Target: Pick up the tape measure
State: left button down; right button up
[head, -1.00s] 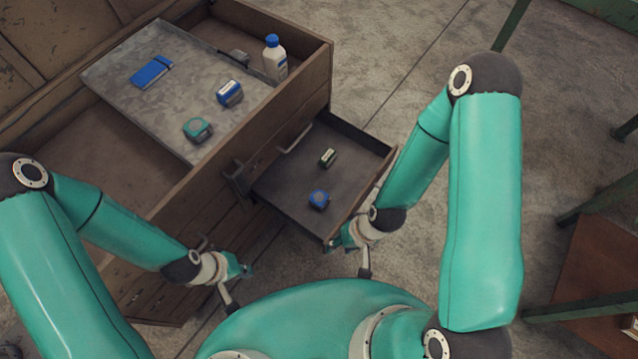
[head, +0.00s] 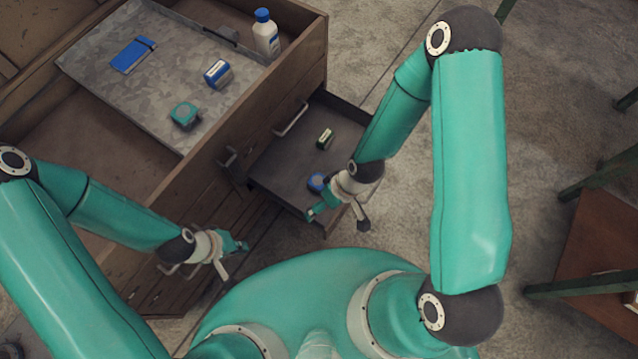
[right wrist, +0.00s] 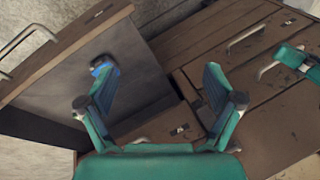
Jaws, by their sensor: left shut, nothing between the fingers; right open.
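A blue tape measure (head: 316,182) lies in the small open drawer (head: 283,165), partly hidden by my right gripper. In the right wrist view the blue tape measure (right wrist: 104,67) shows by the tip of the left finger. My right gripper (head: 336,213) is open and empty, above the drawer's near end; its spread fingers also show in the right wrist view (right wrist: 158,74). A teal item (head: 185,115), also like a tape measure, lies on the grey metal sheet (head: 160,78). My left gripper (head: 231,261) is shut and empty, low beside the cabinet front.
A small green and white item (head: 325,138) lies farther back in the drawer. A green-legged table (head: 598,245) stands right; floor between is clear.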

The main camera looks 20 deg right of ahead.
jog(key=w+f+n+h+b, duration=0.1)
jog(key=w+f+n+b, duration=0.6)
jog(key=n, duration=0.6)
jog(key=r+n+h+b, duration=0.1)
jog(key=n+h+b, duration=0.3)
jog(key=n, duration=0.6)
send_over(318, 180)
jog(key=b, duration=0.1)
jog(key=shift+y, duration=0.4)
jog(key=f+b, duration=0.2)
jog(key=f, duration=0.8)
jog(key=shift+s, duration=0.2)
jog(key=shift+w+f+b, duration=0.2)
jog(key=shift+f+b, duration=0.75)
jog(key=shift+f, duration=2.05)
jog(key=c, duration=1.4)
